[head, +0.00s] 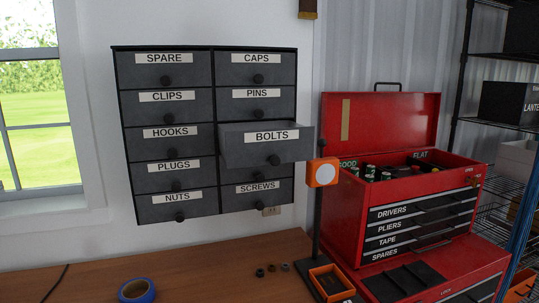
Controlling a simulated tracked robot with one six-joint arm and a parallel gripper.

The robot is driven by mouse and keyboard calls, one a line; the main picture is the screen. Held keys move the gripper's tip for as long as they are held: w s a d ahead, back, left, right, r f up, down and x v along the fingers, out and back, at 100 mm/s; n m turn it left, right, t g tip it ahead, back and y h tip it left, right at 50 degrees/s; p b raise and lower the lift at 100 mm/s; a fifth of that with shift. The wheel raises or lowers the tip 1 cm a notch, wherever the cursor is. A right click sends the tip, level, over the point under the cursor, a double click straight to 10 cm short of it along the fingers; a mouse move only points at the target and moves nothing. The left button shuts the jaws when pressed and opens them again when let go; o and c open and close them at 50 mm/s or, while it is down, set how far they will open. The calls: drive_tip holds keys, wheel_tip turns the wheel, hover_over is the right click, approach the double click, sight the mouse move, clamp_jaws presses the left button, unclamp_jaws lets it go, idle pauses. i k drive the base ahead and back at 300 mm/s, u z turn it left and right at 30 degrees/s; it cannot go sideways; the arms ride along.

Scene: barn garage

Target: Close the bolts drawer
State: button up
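The bolts drawer (266,146) is in the right column of the dark grey wall cabinet (211,49), third row down. It is pulled out toward me, and its front, with a white BOLTS label and a round black knob (273,160), stands proud of the other drawers. The other drawers look shut. My gripper is not in view.
A wooden bench (200,260) runs below the cabinet, with blue tape (136,291) and small nuts on it. An orange lamp-like box (323,172) on a black post stands close right of the open drawer. A red toolbox (345,215) with its lid up is further right.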

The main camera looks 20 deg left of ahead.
sight(264, 142)
drive_tip(key=z, duration=0.05)
drive_tip(key=k, duration=0.4)
drive_tip(key=u, duration=0.95)
drive_tip(key=i, duration=0.95)
drive_tip(key=z, duration=0.1)
drive_tip(key=k, duration=0.5)
drive_tip(key=u, duration=0.6)
